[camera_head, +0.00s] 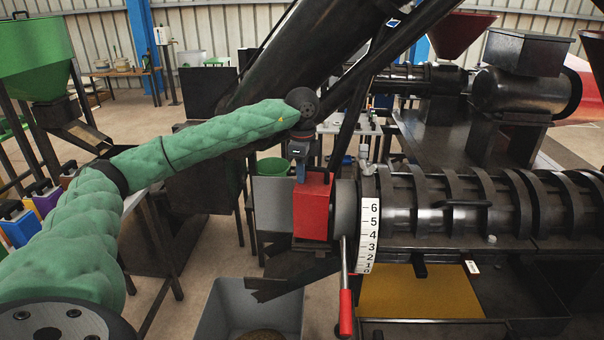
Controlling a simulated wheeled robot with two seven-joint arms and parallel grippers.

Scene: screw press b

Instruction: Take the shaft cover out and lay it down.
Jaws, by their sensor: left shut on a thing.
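The shaft cover looks to be the red box-shaped piece (314,208) at the left end of the dark screw press (450,205), beside the grey collar (345,208) and the white number scale (369,234). My left gripper (300,178) comes down from above and is shut on the top of the red cover. The cover is upright, and I cannot tell whether it touches the collar. The fingertips are partly hidden by the cover. My right gripper is not in view.
A red-handled lever (346,308) hangs below the collar. A grey bin (250,309) stands on the floor below the cover. A yellow panel (415,292) lies under the press barrel. A large dark slanted tube (300,55) rises behind my left arm. Green hopper (32,60) stands at left.

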